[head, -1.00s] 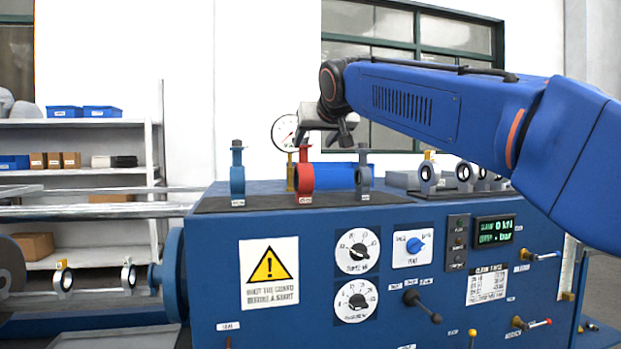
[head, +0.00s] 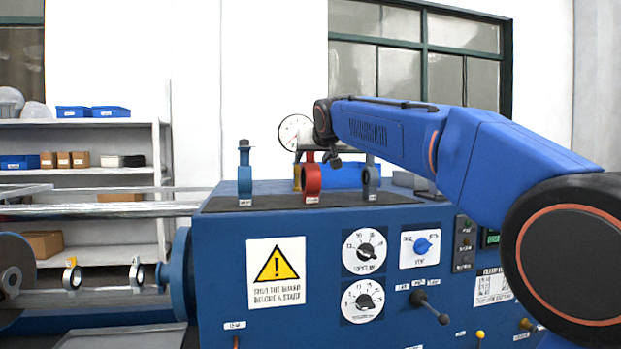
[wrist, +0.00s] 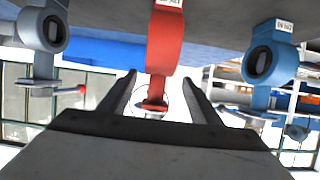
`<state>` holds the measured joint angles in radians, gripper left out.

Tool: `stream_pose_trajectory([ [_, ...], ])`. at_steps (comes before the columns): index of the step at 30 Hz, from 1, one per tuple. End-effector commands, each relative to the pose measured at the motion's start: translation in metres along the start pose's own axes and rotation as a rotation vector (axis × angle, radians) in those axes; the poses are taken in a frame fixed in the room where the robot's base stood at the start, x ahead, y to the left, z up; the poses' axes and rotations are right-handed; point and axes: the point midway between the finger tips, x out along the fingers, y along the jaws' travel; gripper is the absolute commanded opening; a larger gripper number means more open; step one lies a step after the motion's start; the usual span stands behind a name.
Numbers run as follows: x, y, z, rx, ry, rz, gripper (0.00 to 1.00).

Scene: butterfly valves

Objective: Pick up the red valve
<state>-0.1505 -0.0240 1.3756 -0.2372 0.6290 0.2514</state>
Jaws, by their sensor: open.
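The red valve (head: 312,180) stands upright on the dark mat on top of the blue machine, between a blue valve (head: 245,175) and a grey valve (head: 370,182). In the wrist view, which looks upside down, the red valve (wrist: 165,45) is in the middle, its stem pointing down the picture. My gripper (wrist: 160,78) is open, with one finger on each side of the red stem in the picture; I see no clear contact. In the head view my gripper (head: 328,157) is at the top of the red valve, partly hiding it.
The blue valve (wrist: 262,62) and the grey valve (wrist: 43,35) flank the red one closely. A dial gauge (head: 295,132) and a blue bin (head: 342,176) are behind it. The dark mat (head: 285,201) has bare room at its front.

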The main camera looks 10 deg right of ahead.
Motion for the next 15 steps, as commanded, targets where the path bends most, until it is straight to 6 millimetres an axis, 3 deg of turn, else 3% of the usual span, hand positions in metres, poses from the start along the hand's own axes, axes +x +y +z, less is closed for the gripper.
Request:
stream_pose_trajectory([
  [9, 0.04, 0.003, 0.0, -0.001, -0.001, 0.0, 0.58],
  [15, 0.042, 0.003, 0.0, -0.001, 0.0, 0.0, 0.58],
])
